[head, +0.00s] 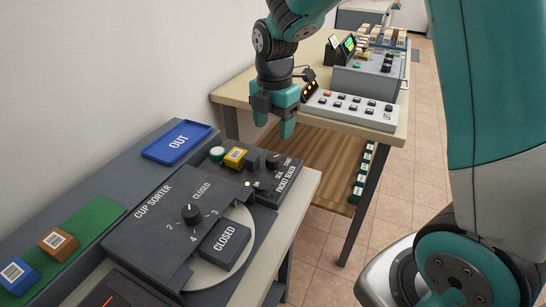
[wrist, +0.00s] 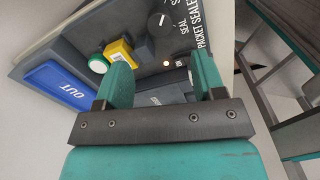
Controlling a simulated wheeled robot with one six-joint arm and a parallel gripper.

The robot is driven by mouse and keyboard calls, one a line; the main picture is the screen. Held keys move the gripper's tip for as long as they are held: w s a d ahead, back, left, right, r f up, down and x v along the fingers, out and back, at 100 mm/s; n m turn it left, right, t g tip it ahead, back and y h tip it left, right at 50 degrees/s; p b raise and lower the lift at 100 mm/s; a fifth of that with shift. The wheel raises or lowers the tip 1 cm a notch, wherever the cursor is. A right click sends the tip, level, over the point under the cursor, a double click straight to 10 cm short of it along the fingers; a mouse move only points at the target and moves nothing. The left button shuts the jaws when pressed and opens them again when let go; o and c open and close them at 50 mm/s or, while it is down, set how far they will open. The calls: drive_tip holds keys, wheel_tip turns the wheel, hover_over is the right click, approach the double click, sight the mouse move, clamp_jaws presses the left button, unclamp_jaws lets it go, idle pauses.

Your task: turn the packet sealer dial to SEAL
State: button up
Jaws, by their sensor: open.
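The packet sealer (head: 262,190) is a dark panel at the far end of the near bench. Its dial (head: 272,161) is a small black knob beside the SEAL lettering; in the wrist view the dial (wrist: 158,24) is near the top edge. A short white mark shows on the knob, but I cannot tell surely which label it points at. My gripper (head: 274,121) is open and empty, pointing down above and behind the sealer, apart from the dial. In the wrist view its two teal fingers (wrist: 163,80) stand wide apart, below the dial in the picture.
On the sealer are a yellow labelled block (head: 236,156) and a round green-and-white button (head: 216,153). A blue OUT tray (head: 180,142) lies to the left. The cup sorter (head: 165,225) with its own knob (head: 191,213) is nearer. A wooden table (head: 230,92) with a keypad panel stands behind.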

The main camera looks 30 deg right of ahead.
sight(273, 157)
wheel_tip(273, 157, down, 9)
drive_tip(key=shift+f, duration=0.15)
drive_tip(key=c, duration=0.9)
